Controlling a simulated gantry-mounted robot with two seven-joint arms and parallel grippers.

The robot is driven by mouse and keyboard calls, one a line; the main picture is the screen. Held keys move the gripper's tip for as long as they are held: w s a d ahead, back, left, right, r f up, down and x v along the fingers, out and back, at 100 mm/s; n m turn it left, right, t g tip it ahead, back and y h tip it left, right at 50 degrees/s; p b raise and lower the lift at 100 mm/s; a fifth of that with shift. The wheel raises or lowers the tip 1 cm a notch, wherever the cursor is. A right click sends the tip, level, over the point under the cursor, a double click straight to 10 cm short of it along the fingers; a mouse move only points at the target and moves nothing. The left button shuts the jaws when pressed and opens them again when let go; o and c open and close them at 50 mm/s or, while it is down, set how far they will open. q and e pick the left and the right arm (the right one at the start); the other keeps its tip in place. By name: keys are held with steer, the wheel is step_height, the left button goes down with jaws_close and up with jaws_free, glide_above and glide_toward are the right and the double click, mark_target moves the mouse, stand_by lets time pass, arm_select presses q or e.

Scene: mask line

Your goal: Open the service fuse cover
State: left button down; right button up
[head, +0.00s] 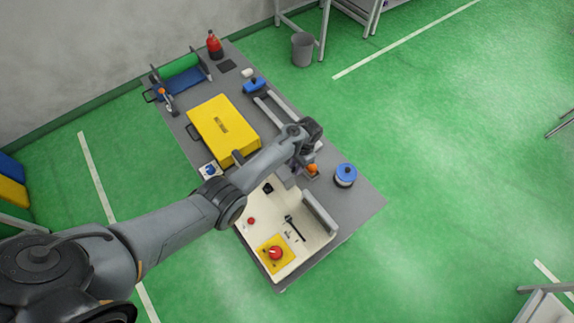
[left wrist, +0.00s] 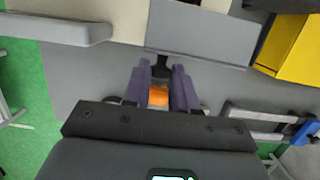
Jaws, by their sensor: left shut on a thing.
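A flat grey panel (left wrist: 200,35), which I take to be the service fuse cover, shows at the side of the cream machine in the left wrist view. It has a small dark knob (left wrist: 161,66) on its edge. My left gripper (left wrist: 161,75) is shut on this knob, one finger on each side. In the head view the left gripper (head: 302,167) is at the far edge of the cream machine (head: 262,210); the wrist and arm hide most of the panel there. Whether the panel is swung open is hard to tell. My right gripper is not in view.
An orange-topped item (head: 312,169) stands just beyond the fingers. A blue-lidded tub (head: 345,175) stands to the right. A yellow box (head: 222,128) lies behind the forearm. A red knob on a yellow plate (head: 275,253) and a raised grey bar (head: 319,213) are on the machine.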

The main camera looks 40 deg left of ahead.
arm_select(q)
steer(key=c, duration=0.9)
jaws_free()
steer(key=shift+r, duration=0.1)
steer(key=p+v, duration=0.7)
steer(key=v, duration=0.3)
steer(key=shift+r, duration=0.35)
